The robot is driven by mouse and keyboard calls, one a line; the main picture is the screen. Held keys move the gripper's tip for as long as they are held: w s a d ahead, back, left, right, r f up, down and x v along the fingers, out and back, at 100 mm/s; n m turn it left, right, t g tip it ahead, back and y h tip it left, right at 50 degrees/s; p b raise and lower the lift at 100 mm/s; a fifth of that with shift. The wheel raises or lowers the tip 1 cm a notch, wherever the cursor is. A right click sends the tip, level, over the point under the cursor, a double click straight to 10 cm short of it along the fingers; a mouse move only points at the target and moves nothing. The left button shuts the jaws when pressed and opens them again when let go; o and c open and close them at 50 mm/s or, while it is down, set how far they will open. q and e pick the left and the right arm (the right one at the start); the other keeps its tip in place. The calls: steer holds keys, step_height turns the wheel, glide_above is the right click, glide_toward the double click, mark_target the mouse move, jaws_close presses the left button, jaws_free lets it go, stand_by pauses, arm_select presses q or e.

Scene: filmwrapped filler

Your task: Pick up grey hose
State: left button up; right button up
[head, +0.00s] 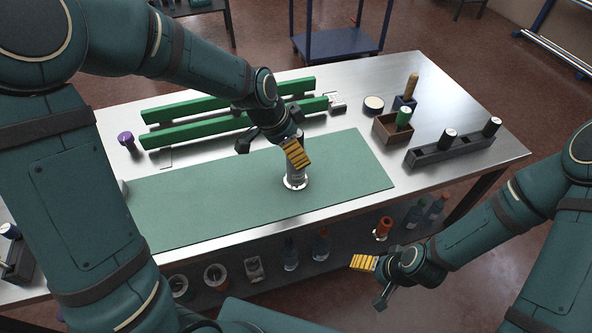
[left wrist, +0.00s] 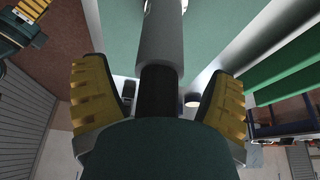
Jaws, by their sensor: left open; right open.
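The grey hose (head: 296,173) is a grey cylinder with a pale, wider end, standing upright on the green mat (head: 225,195) in the head view. My left gripper (head: 272,151) is open at its upper part, and a yellow-padded finger hides some of it. In the left wrist view a grey cylinder, which looks like the hose (left wrist: 161,45), runs between the open fingers with a gap on both sides. A dark section shows at its near end. My right gripper (head: 369,283) is open and empty, in front of the table's near edge.
Two green bars (head: 235,118) lie behind the mat. A brown box (head: 392,129) and a dark holder (head: 450,150) stand at the right. A purple-topped item (head: 126,139) stands at the left. Bottles (head: 320,246) and rolls sit on a lower shelf. The mat's right part is clear.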

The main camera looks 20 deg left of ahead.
arm_select(q)
steer(key=shift+w+d+f, duration=0.1)
steer(key=shift+d+f, duration=0.1)
steer(key=shift+f, duration=0.35)
steer(key=shift+r, duration=0.1)
steer(key=c, duration=1.4)
